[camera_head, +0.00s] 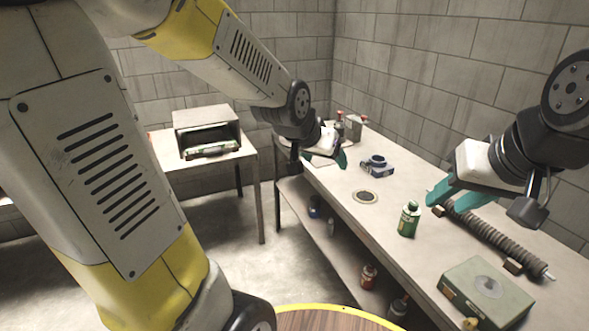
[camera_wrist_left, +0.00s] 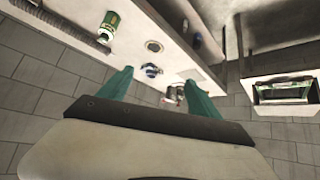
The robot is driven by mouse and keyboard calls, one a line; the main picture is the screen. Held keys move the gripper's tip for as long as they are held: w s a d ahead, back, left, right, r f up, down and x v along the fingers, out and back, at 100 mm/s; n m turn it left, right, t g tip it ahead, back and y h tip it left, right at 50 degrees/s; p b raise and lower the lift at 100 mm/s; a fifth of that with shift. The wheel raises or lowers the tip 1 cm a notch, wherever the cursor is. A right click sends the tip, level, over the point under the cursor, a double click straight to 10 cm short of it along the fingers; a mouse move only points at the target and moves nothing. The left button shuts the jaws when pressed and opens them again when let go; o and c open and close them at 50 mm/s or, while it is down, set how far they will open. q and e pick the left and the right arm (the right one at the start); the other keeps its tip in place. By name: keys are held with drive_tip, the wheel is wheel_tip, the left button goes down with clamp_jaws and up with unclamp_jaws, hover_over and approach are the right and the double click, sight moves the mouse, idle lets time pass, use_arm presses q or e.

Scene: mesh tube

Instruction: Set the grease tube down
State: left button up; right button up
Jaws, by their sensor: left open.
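My left gripper (camera_head: 325,158) is open and empty above the far part of the long bench. In the left wrist view its teal fingers (camera_wrist_left: 160,76) stand wide apart with nothing between them. No thing can be named as the grease tube for certain. A long green and pale thing (camera_head: 210,149) lies at the open front of a grey metal box (camera_head: 207,117) on the side table; it also shows in the left wrist view (camera_wrist_left: 285,92). My right gripper (camera_head: 448,194) is above the bench by a dark ribbed tube (camera_head: 493,240); its finger gap is unclear.
The long bench (camera_head: 335,188) holds a green bottle (camera_head: 409,218), a blue item (camera_head: 375,168), a round ring (camera_head: 365,196) and a green box (camera_head: 485,293). Small containers stand at its far end and on its lower shelf. A round wooden top (camera_head: 325,321) is at the front.

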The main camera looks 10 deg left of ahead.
use_arm(q)
drive_tip(key=s+a+r+n+g, duration=0.1)
drive_tip(key=s+a+r, duration=0.1)
drive_tip(key=s, duration=0.6)
drive_tip(key=s+a+r+n+g, duration=0.1)
drive_tip(key=s+a+r, duration=0.1)
drive_tip(key=s, duration=0.7)
drive_tip(key=shift+a+r+n+y, duration=0.3)
drive_tip(key=shift+a+r, duration=0.05)
drive_tip(key=shift+a, duration=0.3)
